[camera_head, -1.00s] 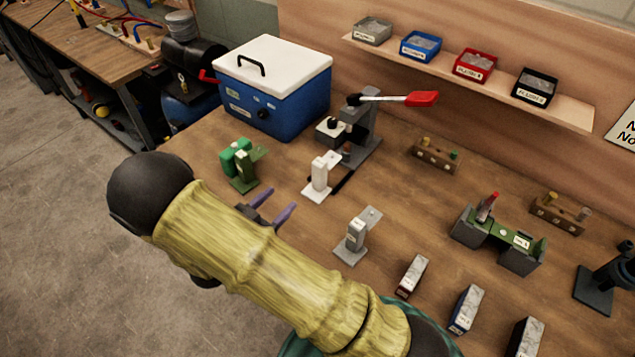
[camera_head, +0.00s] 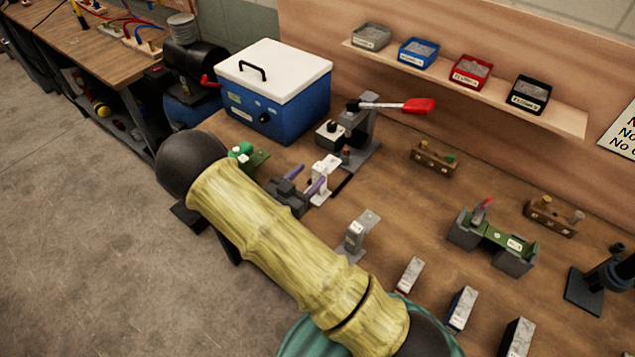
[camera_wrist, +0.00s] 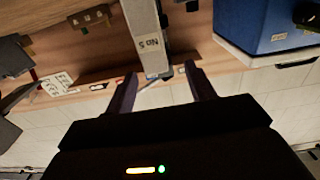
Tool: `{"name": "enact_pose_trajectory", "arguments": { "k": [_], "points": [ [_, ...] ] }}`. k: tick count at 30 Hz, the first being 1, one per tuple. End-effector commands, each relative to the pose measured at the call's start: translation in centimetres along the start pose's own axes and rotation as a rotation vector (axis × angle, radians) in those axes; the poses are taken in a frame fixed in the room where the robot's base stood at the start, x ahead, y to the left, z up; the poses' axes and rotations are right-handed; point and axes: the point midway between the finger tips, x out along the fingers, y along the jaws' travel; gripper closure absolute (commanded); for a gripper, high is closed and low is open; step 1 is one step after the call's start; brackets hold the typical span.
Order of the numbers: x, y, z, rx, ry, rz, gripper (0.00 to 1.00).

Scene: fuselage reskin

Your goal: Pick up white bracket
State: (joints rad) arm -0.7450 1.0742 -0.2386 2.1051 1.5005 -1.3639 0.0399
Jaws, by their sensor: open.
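The white bracket (camera_head: 327,170) stands upright on the wooden bench, in front of the lever press. My gripper (camera_head: 307,178) has two purple fingers apart, pointing at the bracket from the left side of the picture. The fingers hide part of the bracket's lower body, and I cannot tell whether they touch it.
A green bracket (camera_head: 258,158) is partly hidden behind my arm. A grey bracket (camera_head: 360,233) stands nearer on the bench. The lever press (camera_head: 362,135) and blue cooler (camera_head: 280,105) stand behind. A green fixture (camera_head: 493,240) is at right.

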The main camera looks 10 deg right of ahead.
Motion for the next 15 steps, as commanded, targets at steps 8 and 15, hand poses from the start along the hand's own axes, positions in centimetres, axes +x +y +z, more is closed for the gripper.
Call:
{"name": "enact_pose_trajectory", "arguments": {
  "k": [8,15],
  "points": [
    [0.9,0.0,0.02,0.0,0.0,-0.001,0.45],
    [1.52,0.13,-0.13,-0.002,0.0,0.001,0.45]
  ]
}}
